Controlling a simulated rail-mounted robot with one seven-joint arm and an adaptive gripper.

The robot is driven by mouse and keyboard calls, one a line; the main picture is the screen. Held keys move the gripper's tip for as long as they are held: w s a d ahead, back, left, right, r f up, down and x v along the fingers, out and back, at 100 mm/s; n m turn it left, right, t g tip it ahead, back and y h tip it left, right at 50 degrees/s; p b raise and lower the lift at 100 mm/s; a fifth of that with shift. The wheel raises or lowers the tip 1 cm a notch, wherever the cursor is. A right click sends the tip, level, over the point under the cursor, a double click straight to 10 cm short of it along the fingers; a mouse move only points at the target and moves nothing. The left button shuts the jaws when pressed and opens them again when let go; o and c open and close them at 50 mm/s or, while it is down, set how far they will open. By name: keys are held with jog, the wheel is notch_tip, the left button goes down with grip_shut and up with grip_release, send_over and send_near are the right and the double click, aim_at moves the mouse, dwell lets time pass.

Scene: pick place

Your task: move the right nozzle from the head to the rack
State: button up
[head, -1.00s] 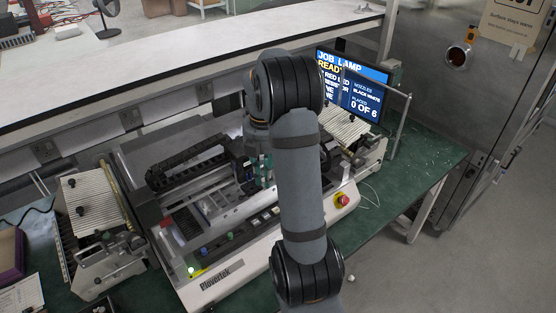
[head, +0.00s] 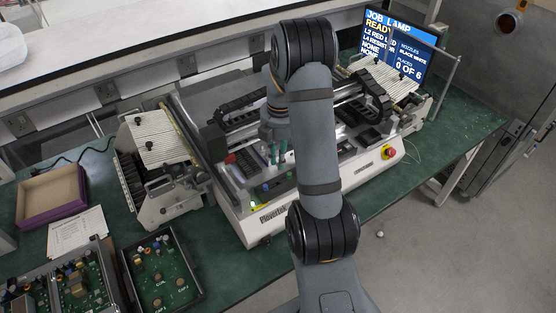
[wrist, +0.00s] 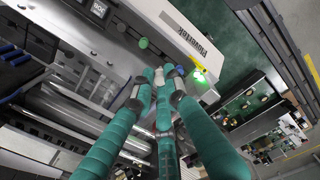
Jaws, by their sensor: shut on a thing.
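My gripper (wrist: 158,82) has teal fingers closed together at their pale tips in the wrist view. It is shut on a small pale thing, taken as the right nozzle, mostly hidden between the tips. In the head view the gripper (head: 276,155) hangs over the front left of the placement machine, partly behind my arm. The front strip of the machine (wrist: 114,48), which looks like the rack, carries a green knob (wrist: 143,43) and a blue one (wrist: 180,70). The fingertips overlap the strip in the wrist view; I cannot tell if they touch it. The machine's head is not clearly made out.
A green light (wrist: 200,76) glows at the machine's left end. A ribbed feeder (head: 160,140) stands left, another (head: 385,80) right, by the screen (head: 400,45). A red stop button (head: 389,152) sits at the front right. A purple-edged box (head: 50,193) and circuit boards (head: 165,275) lie left.

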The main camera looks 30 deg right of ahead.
jog(key=shift+a+f+b, duration=0.3)
jog(key=shift+a+f, duration=0.05)
jog(key=shift+d+f+b, duration=0.25)
jog(key=shift+f+b, duration=0.4)
jog(key=shift+f, duration=0.15)
jog(key=shift+a+f+b, duration=0.15)
jog(key=shift+f+b, duration=0.6)
jog(key=shift+f, duration=0.05)
jog(key=shift+f+b, duration=1.7)
jog(key=shift+f, duration=0.35)
jog(key=o, duration=0.8)
jog(key=shift+c, duration=0.8)
